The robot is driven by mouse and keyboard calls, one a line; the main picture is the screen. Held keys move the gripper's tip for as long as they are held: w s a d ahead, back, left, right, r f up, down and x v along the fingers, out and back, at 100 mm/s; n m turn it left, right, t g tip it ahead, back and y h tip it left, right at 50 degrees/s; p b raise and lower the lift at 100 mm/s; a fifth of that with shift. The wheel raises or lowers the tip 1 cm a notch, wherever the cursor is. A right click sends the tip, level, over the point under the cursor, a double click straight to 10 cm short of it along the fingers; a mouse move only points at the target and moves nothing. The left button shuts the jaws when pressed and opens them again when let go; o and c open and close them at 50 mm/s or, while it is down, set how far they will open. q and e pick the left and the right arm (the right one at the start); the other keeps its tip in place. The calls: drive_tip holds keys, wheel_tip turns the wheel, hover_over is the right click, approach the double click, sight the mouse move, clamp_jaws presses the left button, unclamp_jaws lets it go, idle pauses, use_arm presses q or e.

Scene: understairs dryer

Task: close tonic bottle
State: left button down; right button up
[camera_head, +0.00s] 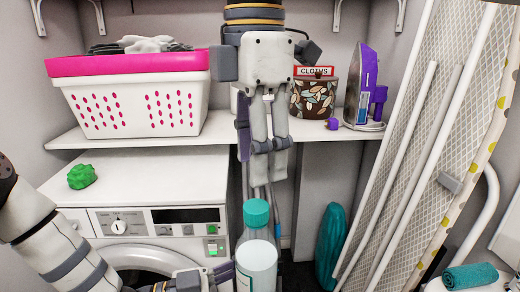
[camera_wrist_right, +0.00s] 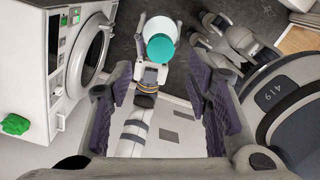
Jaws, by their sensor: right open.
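The tonic bottle (camera_head: 257,266) is pale with a teal cap (camera_head: 256,213), low in the middle of the head view. In the right wrist view the teal cap (camera_wrist_right: 161,50) sits over the bottle's white body (camera_wrist_right: 159,25); I cannot tell how tightly it is seated. My left gripper (camera_head: 226,274) comes in from the left; in the right wrist view its fingers lie on both sides of the bottle and hold it upright. My right gripper (camera_head: 268,165) is open and empty, pointing down, with the cap between its pads in the wrist view but apart from them.
A dryer (camera_head: 150,225) stands at the left with a green lump (camera_head: 82,176) on top. A shelf (camera_head: 155,133) behind carries a pink-rimmed basket (camera_head: 135,98), a cloths bin (camera_head: 313,98) and a purple iron (camera_head: 362,88). An ironing board (camera_head: 420,150) leans at the right.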

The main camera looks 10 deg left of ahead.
sight(256, 206)
wheel_tip(256, 206, down, 8)
drive_tip(key=shift+r, duration=0.2)
clamp_jaws()
drive_tip(key=m, duration=0.6)
drive_tip(key=shift+m, duration=0.4)
drive_tip(key=m, duration=1.1)
drive_tip(key=shift+o, duration=0.4)
unclamp_jaws()
